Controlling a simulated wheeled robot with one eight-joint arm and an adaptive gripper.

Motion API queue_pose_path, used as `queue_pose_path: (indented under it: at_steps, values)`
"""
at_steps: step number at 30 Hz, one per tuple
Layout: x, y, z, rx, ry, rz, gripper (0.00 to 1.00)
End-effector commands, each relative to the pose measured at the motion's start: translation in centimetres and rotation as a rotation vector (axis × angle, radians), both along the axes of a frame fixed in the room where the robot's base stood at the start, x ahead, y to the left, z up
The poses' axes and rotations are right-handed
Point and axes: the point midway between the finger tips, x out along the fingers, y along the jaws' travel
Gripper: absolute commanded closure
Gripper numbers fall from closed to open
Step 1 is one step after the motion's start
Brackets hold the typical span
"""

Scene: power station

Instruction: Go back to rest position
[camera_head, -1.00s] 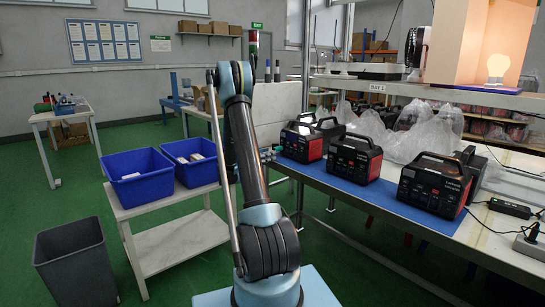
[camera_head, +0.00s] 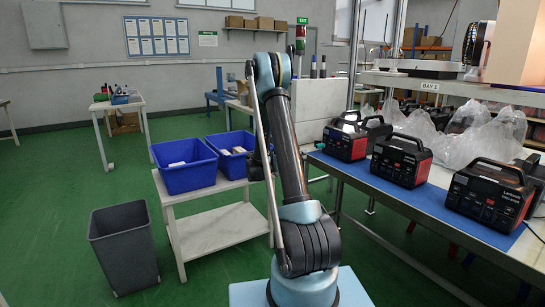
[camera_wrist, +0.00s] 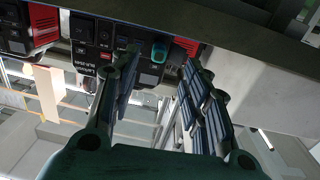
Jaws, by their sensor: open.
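My arm stands raised and folded in the middle of the head view, and its end is mostly hidden behind its own links there. My gripper (camera_wrist: 165,85) shows in the wrist view with its two dark, ridged fingers spread apart. Nothing is between the fingers. Beyond them, black power stations with red sides appear along the top of the wrist view, one of them (camera_wrist: 100,45) near the left finger. I cannot tell the exact distance to them.
A workbench with a blue mat (camera_head: 440,209) carries several power stations (camera_head: 402,160) on the right. A low table (camera_head: 215,230) with two blue bins (camera_head: 184,165) stands left of my arm, beside a grey waste bin (camera_head: 125,248). Green floor is clear on the left.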

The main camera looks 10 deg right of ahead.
Motion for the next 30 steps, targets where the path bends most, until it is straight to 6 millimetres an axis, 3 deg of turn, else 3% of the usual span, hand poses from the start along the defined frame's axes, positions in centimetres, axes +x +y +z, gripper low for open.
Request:
queue_pose_path:
  at_steps: [14, 30]
  values:
    - [-6.4, -0.6, 4.2, 0.185, 0.274, 0.02, 0.57]
    - [-17.0, 0.9, 6.3, 0.41, 0.596, 0.142, 0.57]
